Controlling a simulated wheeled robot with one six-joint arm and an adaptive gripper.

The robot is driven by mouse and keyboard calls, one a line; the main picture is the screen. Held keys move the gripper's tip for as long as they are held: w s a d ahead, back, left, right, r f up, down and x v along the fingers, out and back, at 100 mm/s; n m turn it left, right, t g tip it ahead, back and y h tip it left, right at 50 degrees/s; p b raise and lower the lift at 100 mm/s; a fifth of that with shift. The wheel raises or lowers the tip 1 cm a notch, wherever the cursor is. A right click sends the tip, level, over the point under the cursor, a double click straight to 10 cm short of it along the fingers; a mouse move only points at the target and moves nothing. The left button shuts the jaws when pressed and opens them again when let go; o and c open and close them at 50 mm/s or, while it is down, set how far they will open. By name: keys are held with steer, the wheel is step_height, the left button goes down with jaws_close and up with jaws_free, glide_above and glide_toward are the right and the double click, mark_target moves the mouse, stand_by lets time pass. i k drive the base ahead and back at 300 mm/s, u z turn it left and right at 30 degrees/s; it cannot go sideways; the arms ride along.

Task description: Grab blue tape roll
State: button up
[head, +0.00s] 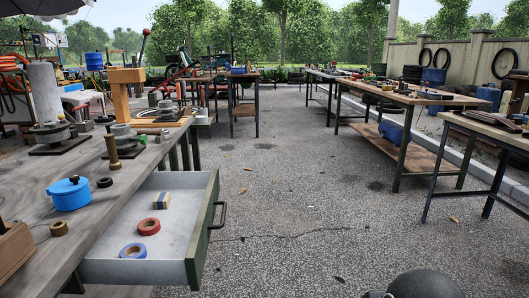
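The blue tape roll (133,250) lies flat in the open drawer (203,240), near its front left corner. It is a blue ring with a pale inner core. A red tape roll (149,226) lies just behind it and a little to the right, in the same drawer. A small block with pale, yellowish and blue parts (162,200) lies farther back in the drawer.
The drawer juts from the grey workbench (100,212) at left; its handle (218,214) faces right. A blue lidded pot (69,193), dark ring (105,182) and brown roll (59,228) stand on the bench. Open asphalt (300,200) lies right, with tables (405,97) beyond.

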mark_target(126, 250)
steer(key=u, duration=0.85)
